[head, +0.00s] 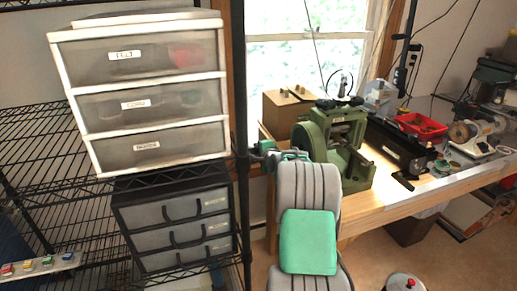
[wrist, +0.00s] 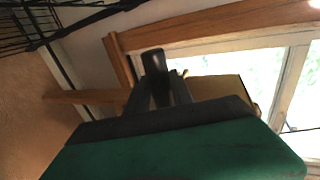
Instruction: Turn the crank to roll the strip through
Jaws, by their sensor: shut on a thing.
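The green rolling mill (head: 357,166) stands on the wooden bench near its left end, with rollers in its upper frame. My gripper (head: 266,149) is at the left side of the mill, at the end of my grey and green arm. In the wrist view my gripper (wrist: 157,88) is shut on the dark crank handle (wrist: 153,60), which sticks up past the fingertips. The rest of the crank is hidden behind my arm and gripper. I cannot make out the strip in either view.
The wooden bench (head: 400,208) runs to the right, with a brown box (head: 286,112) behind the mill and a red tray (head: 421,125) farther right. A black wire rack (head: 245,190) with drawer units stands close on the left. A window is behind.

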